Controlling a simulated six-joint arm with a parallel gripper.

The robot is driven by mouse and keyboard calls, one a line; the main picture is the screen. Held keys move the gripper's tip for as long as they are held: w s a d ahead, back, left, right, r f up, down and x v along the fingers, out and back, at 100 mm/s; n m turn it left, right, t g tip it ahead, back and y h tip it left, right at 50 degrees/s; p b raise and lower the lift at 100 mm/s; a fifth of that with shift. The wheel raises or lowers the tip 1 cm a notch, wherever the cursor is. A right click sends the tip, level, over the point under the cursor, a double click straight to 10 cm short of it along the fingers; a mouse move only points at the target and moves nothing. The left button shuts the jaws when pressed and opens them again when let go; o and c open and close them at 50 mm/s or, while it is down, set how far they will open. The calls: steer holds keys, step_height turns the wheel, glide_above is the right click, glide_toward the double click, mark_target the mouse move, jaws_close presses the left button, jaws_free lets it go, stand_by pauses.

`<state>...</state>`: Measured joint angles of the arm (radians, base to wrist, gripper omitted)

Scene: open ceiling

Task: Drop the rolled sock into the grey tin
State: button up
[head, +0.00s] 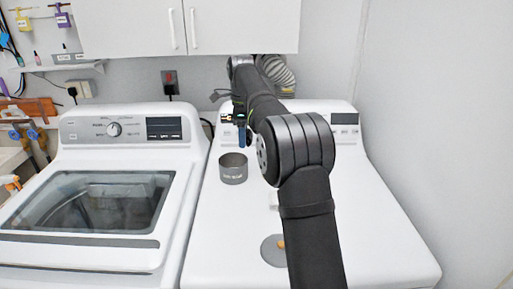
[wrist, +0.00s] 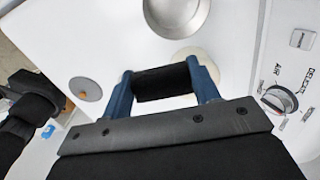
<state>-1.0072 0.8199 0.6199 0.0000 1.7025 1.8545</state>
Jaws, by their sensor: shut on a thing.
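The rolled sock (wrist: 162,82) is a black roll held crosswise between the two blue fingers of my gripper (wrist: 161,78) in the wrist view. In the head view my gripper (head: 242,134) hangs above the dryer top, behind the grey tin (head: 233,170); the sock is hard to make out there. In the wrist view the tin (wrist: 178,14) is at the top edge, partly cut off, apart from the sock. Its visible inside looks empty.
A grey round lid (head: 272,251) with an orange knob lies on the dryer top (head: 370,235), nearer the front. A pale round patch (wrist: 197,62) shows behind the sock. The control panel (head: 343,119) rises at the back. A washer (head: 110,195) stands left.

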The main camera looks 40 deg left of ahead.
steer(key=a+f, duration=0.4)
steer(key=f, duration=0.1)
steer(key=shift+s+a+f, duration=0.2)
steer(key=shift+s, duration=0.05)
stand_by(0.5)
steer(key=o, duration=1)
steer(key=shift+o, duration=0.2)
steer(key=shift+r, duration=0.15)
step_height(320, 180, up, 7)
steer(key=shift+r, duration=0.15)
steer(key=shift+f, duration=1.35)
